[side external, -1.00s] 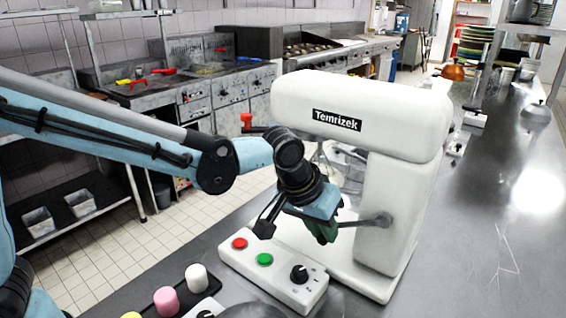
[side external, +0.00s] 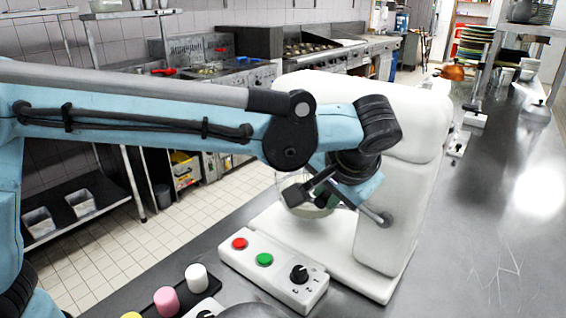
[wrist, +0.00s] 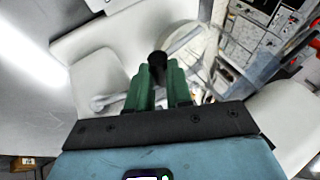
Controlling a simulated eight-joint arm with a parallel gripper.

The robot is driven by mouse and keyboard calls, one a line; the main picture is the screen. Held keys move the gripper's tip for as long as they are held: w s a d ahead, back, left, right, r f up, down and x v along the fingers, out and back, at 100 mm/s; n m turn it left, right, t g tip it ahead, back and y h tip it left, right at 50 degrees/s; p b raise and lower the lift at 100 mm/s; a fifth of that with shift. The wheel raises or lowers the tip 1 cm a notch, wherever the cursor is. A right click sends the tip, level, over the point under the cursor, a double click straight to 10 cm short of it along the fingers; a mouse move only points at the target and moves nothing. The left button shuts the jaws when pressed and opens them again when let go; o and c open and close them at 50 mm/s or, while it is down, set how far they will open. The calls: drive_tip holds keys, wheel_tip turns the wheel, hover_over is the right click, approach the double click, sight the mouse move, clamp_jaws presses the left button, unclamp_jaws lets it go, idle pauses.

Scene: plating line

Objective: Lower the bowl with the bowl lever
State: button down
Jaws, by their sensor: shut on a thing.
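The white mixer (side external: 415,190) stands on the steel counter. Its bowl lever (side external: 377,214) is a metal rod on the near side, slanting up and left from its pivot. My gripper (side external: 325,192) is at the lever's free end, its fingertips mostly hidden in the side view. In the wrist view, the green fingers of my gripper (wrist: 160,82) are shut around the lever, whose dark knob (wrist: 157,59) shows beyond them. The clear glass bowl (side external: 295,192) is behind my gripper, partly hidden, above the mixer base.
A control box (side external: 275,272) with red and green buttons and a black dial stands in front of the mixer base. White and pink knobs (side external: 167,300) are at the lower left. Stoves line the back wall.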

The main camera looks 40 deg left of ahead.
drive_tip(key=shift+d+r, duration=0.45)
drive_tip(key=shift+d, duration=0.25)
drive_tip(key=shift+d+r, duration=0.45)
drive_tip(key=shift+d, duration=0.3)
drive_tip(key=c, duration=1)
unclamp_jaws()
drive_tip(key=shift+c, duration=0.2)
drive_tip(key=shift+s, duration=0.1)
drive_tip(key=v, duration=1.2)
drive_tip(key=shift+a, duration=0.2)
drive_tip(key=shift+r, duration=0.1)
